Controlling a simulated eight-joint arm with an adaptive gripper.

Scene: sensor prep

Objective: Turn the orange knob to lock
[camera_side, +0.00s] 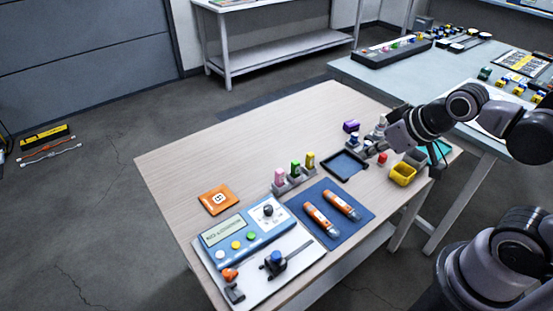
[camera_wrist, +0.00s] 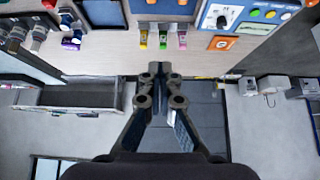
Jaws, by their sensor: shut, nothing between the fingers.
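An orange knob (camera_side: 230,274) sits on a white plate (camera_side: 318,252) at the table's front left in the side view, beside a grey fitting (camera_side: 234,293). A black part with a blue top (camera_side: 276,259) is on the same plate. The orange knob does not show in the wrist view. My gripper (camera_side: 374,146) is at the table's right end, far from the knob and apart from it. In the wrist view my gripper (camera_wrist: 160,70) is shut with nothing between its fingertips.
Behind the plate is a blue panel (camera_side: 240,222) with a display, buttons and a dial. An orange card (camera_side: 218,199), a rack of coloured pieces (camera_side: 291,183), a blue mat (camera_side: 314,198) with orange tubes, a dark tray (camera_side: 346,164) and a yellow bin (camera_side: 402,174) lie around. The table's back left is clear.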

